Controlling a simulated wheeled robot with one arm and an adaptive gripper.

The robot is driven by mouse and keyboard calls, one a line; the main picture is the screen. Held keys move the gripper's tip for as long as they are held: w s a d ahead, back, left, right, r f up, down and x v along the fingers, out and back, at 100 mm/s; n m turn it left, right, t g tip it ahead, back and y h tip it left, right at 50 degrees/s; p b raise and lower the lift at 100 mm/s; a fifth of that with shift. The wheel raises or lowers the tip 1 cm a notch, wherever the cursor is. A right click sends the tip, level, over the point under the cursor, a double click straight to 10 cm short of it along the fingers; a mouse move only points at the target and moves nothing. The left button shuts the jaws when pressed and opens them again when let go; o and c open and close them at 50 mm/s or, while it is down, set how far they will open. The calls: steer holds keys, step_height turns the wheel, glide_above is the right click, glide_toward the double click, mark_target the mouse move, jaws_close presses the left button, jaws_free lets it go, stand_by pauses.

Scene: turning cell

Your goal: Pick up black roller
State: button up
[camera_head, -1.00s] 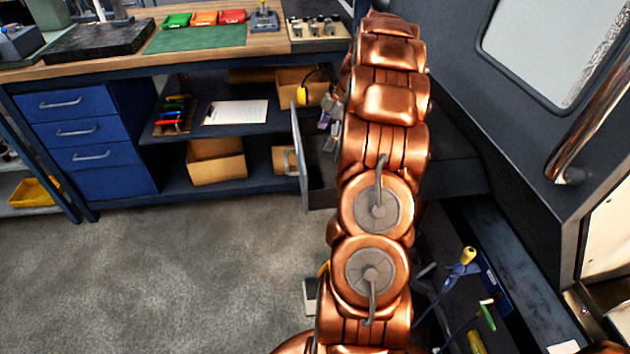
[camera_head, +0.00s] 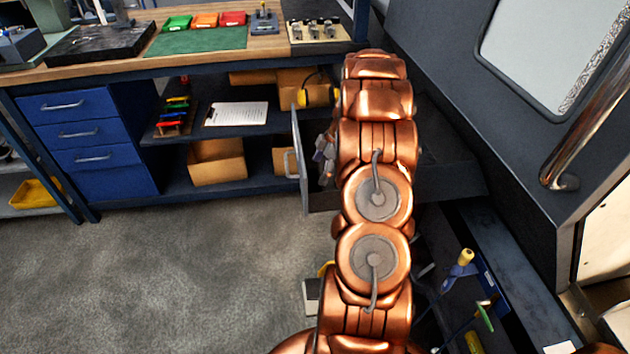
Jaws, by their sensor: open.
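No black roller can be made out in the head view. An open dark grey drawer (camera_head: 450,182) stands out behind my arm, and its front panel with a handle (camera_head: 291,163) faces left. My arm hides most of the drawer's inside. Part of my gripper (camera_head: 325,161) shows as a small grey shape at the left side of the arm, over the drawer just behind its front panel. The fingertips are too small and too covered to see clearly, and nothing is seen held.
A workbench (camera_head: 270,47) with a green mat and colored trays is at the back. A blue drawer unit (camera_head: 85,132) and a shelf with cardboard boxes (camera_head: 217,163) are below it. A machine door with a metal handle (camera_head: 590,120) is at right. The floor at left is clear.

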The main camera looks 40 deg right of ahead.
mark_target(315, 178)
steer(key=shift+x, duration=1.9)
steer(key=c, duration=1.4)
steer(key=shift+o, duration=0.2)
steer(key=shift+r, duration=0.1)
